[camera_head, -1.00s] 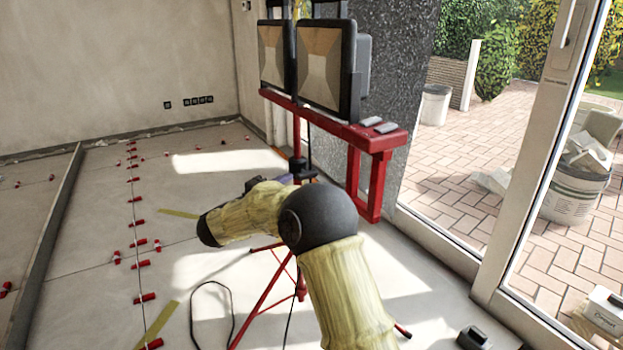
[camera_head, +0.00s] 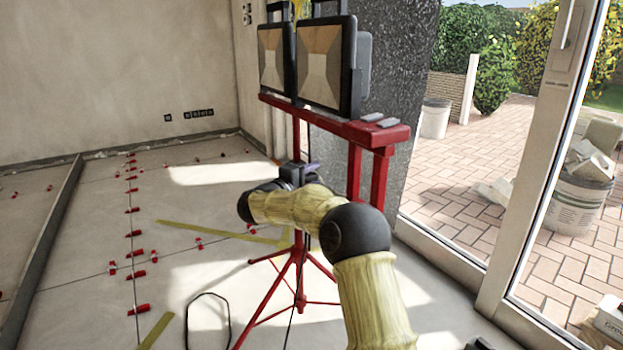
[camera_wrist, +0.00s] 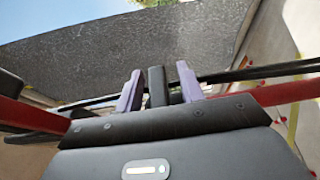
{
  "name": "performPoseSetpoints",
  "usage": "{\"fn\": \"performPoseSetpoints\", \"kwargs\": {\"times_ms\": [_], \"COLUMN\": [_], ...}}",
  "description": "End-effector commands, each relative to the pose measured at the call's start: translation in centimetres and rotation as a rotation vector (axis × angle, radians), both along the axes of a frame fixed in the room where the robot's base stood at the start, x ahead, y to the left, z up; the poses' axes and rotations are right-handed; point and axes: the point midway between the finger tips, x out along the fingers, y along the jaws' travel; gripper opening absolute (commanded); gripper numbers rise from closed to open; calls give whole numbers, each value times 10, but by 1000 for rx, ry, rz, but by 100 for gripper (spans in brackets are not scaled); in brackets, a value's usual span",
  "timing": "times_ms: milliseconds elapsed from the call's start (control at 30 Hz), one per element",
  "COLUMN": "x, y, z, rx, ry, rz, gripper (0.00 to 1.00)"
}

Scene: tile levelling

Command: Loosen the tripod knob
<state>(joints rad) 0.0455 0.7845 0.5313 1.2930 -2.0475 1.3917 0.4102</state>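The red work-light tripod (camera_head: 300,265) stands on the floor, with its legs spread and two lamps (camera_head: 324,65) on its red crossbar (camera_head: 345,131). My gripper (camera_head: 308,169) is at the upright post below the crossbar, partly hidden by my arm. In the wrist view, the two purple fingers of my gripper (camera_wrist: 159,72) are apart. A dark upright piece (camera_wrist: 156,88) stands between them, with a narrow gap on each side. I cannot tell whether this piece is the knob or part of the post. The knob is not clearly seen in the head view.
A black cable (camera_head: 210,297) lies on the floor by the tripod. Red levelling clips (camera_head: 133,233) line the tile joints at left. A speckled dark pillar (camera_head: 413,70) and glass door frame (camera_head: 533,165) are close on the right.

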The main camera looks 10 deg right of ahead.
Motion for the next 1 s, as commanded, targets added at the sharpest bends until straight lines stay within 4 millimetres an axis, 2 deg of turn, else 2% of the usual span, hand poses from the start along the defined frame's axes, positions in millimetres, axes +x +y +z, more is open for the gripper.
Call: {"fn": "performPoseSetpoints", "kwargs": {"times_ms": [33,200,667,1000], "x": [0,0,-1,-1], "y": [0,0,1,2], "z": [0,0,-1,-2], "rx": [0,0,-46,-221], "ry": [0,0,-16,-71], "rz": [0,0,0,1], "gripper": [32,0,0,0]}}
